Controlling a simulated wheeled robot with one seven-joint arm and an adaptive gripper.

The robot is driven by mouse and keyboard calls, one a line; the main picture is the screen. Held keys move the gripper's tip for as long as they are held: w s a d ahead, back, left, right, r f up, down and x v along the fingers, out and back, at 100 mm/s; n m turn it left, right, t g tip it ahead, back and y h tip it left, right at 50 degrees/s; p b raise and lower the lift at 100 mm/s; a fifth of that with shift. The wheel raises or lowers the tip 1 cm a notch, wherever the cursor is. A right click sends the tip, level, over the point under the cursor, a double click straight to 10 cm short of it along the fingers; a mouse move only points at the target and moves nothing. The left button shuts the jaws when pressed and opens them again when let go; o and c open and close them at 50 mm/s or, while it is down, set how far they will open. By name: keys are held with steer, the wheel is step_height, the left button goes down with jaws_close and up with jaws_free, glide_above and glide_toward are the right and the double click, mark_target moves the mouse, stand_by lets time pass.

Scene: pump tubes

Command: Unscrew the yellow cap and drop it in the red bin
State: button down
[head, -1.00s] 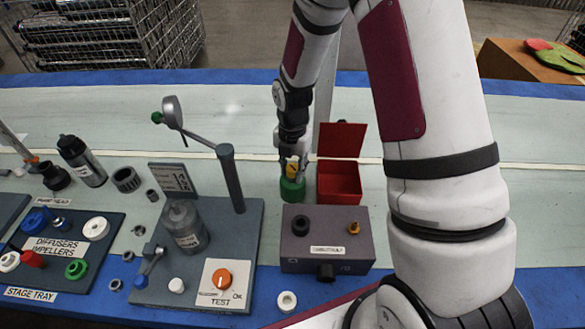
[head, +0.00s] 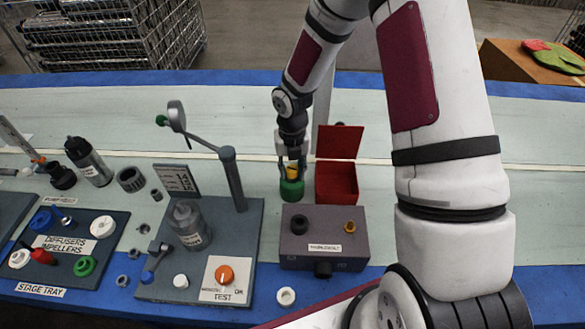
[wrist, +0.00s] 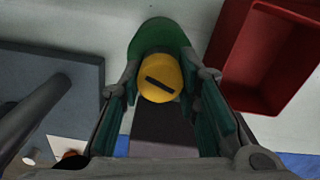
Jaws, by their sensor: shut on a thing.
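The yellow cap (head: 292,171) is round with a dark bar across its top, and it also shows in the wrist view (wrist: 160,78). It appears to sit on a green round holder (head: 291,189), whose side shows behind the cap in the wrist view (wrist: 160,36). My gripper (wrist: 163,85) points down with one finger on each side of the cap and is shut on it. The red bin (head: 337,186) stands open just to the right of the holder, with its lid raised. In the wrist view the bin (wrist: 238,50) is at upper right.
A grey box (head: 325,237) with knobs stands in front of the bin. To the left, a test stand (head: 213,245) carries a bottle and a tall post with an arm (head: 232,180). A stage tray (head: 110,225) lies farther left. The bench behind is clear.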

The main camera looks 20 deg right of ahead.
steer(key=n+p, duration=0.1)
steer(key=n, duration=0.1)
steer(key=shift+s+r+n+p, duration=0.1)
steer(key=shift+s+n+p, duration=0.05)
steer(key=shift+n+p, duration=0.2)
steer(key=shift+n, duration=0.45)
steer(key=c, duration=1.4)
jaws_free()
steer(key=shift+c, duration=0.2)
